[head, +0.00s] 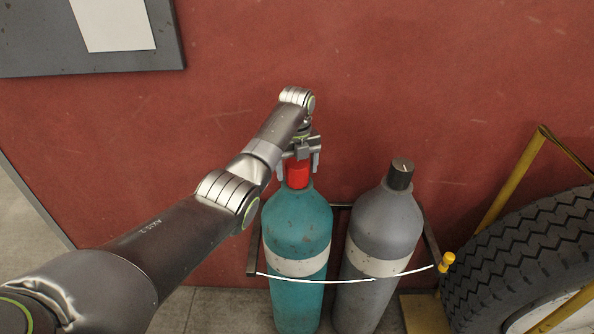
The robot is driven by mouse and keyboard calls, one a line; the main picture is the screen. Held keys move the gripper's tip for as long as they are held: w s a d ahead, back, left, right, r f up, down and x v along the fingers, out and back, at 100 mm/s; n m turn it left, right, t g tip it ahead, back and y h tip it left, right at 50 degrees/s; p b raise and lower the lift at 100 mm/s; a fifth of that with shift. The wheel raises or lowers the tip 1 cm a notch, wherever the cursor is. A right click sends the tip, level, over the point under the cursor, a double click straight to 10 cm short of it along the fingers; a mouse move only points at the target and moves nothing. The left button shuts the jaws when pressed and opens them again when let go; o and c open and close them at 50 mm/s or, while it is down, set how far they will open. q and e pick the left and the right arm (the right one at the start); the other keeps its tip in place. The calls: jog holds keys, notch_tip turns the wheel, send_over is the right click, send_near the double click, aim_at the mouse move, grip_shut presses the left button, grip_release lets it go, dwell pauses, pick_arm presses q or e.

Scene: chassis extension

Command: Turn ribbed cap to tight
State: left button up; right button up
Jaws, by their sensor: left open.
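The red cap (297,174) sits on top of a teal gas cylinder (297,220), which stands upright in front of the red wall. Any ribs on the cap are too small to make out. My left gripper (298,170) points down over the red cap, with one finger on each side of it. Its jaws are open, and I cannot tell whether a finger touches the cap. The upper part of the cap is partly hidden by the gripper. My right gripper is not in view.
A grey cylinder (382,232) with a black cap (400,175) stands close on the right. A white strap (350,282) crosses both cylinders in a dark rack (432,245). A large tyre (520,250) and a yellow frame (515,180) stand at the right.

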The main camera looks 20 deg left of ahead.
pick_arm(q)
jog(key=shift+f, duration=0.85)
jog(key=shift+c, duration=0.5)
jog(key=c, duration=0.9)
jog(key=shift+r, duration=0.1)
